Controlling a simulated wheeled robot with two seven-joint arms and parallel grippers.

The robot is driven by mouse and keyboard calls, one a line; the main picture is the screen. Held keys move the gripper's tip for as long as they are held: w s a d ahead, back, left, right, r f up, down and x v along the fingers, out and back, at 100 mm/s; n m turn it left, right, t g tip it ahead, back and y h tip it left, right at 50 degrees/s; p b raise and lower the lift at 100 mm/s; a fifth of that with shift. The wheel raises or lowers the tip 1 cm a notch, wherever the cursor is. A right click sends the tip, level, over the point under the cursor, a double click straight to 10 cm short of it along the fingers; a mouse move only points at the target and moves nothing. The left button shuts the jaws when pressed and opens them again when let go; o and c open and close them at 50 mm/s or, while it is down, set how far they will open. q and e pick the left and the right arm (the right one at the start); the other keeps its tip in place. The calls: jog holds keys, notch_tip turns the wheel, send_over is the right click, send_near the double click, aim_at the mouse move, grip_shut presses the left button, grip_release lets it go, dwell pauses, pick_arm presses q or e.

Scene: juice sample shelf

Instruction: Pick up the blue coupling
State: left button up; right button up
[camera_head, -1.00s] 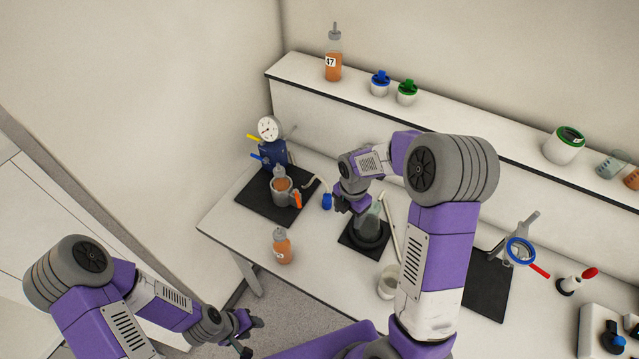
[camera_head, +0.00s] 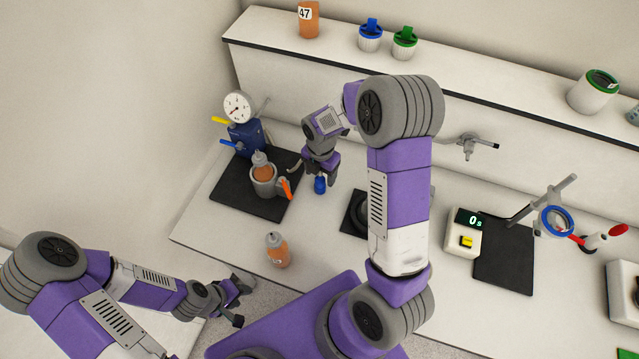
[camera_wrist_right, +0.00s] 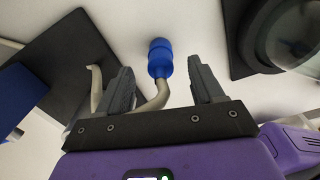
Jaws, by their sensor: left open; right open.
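The blue coupling (camera_head: 320,185) is a small blue cylinder on the white bench, at the end of a beige hose (camera_wrist_right: 152,100). In the right wrist view the coupling (camera_wrist_right: 160,58) lies between and just beyond the two fingertips. My right gripper (camera_head: 319,176) is open and points down right above the coupling; in the right wrist view its fingers (camera_wrist_right: 160,75) stand on either side with nothing held. My left gripper (camera_head: 240,298) is open and empty, low at the left, away from the bench top.
Left of the coupling, a metal cup (camera_head: 262,186) with an orange bottle stands on a black mat beside a blue gauge device (camera_head: 243,137). A dark round base (camera_head: 360,211) is close on the right. Another orange bottle (camera_head: 277,251) stands near the front edge.

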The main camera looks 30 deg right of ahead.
aim_at(321, 178)
notch_tip(321, 178, down, 5)
jog(key=shift+r, duration=0.1)
pick_arm(q)
jog(key=shift+w, duration=0.1)
